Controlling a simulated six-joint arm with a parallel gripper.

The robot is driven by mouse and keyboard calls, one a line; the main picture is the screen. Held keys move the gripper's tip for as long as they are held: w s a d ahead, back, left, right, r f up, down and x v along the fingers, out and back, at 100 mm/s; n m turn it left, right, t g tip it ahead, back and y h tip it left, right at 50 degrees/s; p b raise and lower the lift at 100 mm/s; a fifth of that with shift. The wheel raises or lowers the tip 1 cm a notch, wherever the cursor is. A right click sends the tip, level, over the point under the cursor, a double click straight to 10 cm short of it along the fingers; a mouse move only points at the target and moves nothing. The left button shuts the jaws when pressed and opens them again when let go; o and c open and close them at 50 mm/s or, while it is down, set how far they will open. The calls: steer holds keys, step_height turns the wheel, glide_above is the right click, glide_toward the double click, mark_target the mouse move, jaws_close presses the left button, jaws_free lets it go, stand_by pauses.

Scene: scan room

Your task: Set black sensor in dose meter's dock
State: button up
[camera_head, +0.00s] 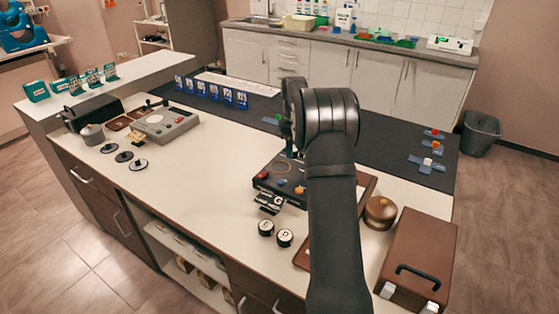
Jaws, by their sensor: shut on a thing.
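My gripper (290,148) points down over the table, just above the back of a dark box (283,183) with red, blue and orange knobs. It is shut on a small dark thing, mostly hidden by my wrist; I cannot tell clearly whether this is the black sensor. A grey device (165,123) with a panel and a red button stands at the left. I cannot tell which of the two is the dose meter, and no dock can be made out.
Two black round pieces (265,227) and small black lettered plates (270,201) lie in front of the dark box. Black discs (123,156) lie at the left. A brown pot (380,211) and brown case (418,258) stand right. The table's front middle (200,190) is clear.

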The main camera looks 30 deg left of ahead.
glide_above(279, 167)
step_height(279, 167, down, 3)
steer(key=shift+d+r, duration=0.1)
steer(key=shift+d, duration=0.05)
steer(key=shift+f, duration=2.05)
steer(key=shift+f, duration=0.1)
steer(key=o, duration=1)
steer(key=shift+o, duration=0.2)
step_height(279, 167, up, 12)
